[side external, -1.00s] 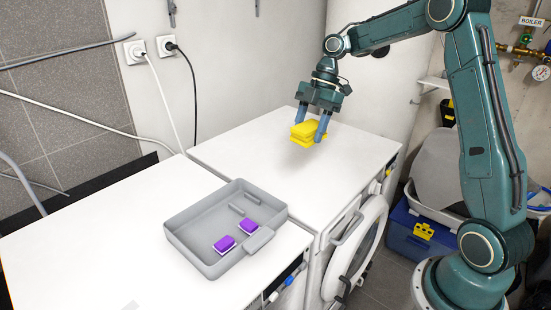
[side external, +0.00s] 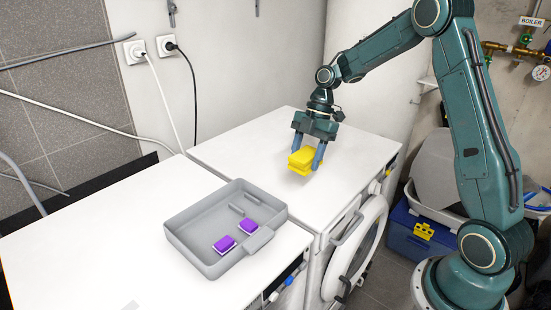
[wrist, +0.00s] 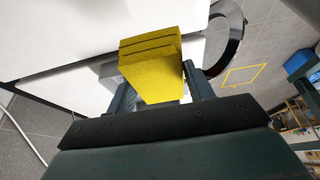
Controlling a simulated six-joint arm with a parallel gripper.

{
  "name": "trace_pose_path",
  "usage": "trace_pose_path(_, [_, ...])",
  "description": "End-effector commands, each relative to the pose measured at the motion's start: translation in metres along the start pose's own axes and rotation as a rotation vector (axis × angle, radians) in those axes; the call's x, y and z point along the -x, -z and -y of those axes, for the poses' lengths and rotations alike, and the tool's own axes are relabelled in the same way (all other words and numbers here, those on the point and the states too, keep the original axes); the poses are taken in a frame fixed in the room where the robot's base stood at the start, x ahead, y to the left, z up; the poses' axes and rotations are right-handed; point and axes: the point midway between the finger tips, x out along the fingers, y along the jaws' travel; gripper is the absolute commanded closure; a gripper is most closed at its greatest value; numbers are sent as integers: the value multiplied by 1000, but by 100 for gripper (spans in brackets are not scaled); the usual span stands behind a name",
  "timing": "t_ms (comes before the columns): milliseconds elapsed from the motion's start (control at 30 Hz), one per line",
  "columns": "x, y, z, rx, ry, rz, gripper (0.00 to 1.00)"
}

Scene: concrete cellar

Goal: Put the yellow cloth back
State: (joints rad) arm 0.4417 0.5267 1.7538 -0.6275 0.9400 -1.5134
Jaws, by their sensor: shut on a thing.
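The yellow cloth (side external: 303,161) is a folded, layered block. My gripper (side external: 306,160) is shut on it, with one finger on each side, above the right-hand white machine top (side external: 250,140). The cloth also shows in the wrist view (wrist: 152,72), between the two fingers (wrist: 160,85). I cannot tell exactly how high the cloth is above the surface. A grey tray (side external: 184,248) stands on the left-hand white top, apart from the cloth.
Two purple-and-white blocks (side external: 224,244) and (side external: 248,227) lie in the tray, with small grey dividers beside them. A round machine door (side external: 358,248) stands open at the front. The white top around the cloth is clear. Cables hang along the back wall.

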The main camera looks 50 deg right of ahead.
Motion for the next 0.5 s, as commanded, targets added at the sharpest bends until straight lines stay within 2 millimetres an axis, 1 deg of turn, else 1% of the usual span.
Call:
trace_pose_path(33, [-10, -4, 0, -2, 4, -2, 69])
trace_pose_path(100, [-22, -8, 0, -1, 4, -3, 69])
trace_pose_path(300, [-53, -21, 0, 0, 3, -2, 69])
trace_pose_path(400, [-63, -26, 0, 0, 2, -1, 69])
trace_pose_path(500, [-67, -27, 0, 1, -1, 0, 69])
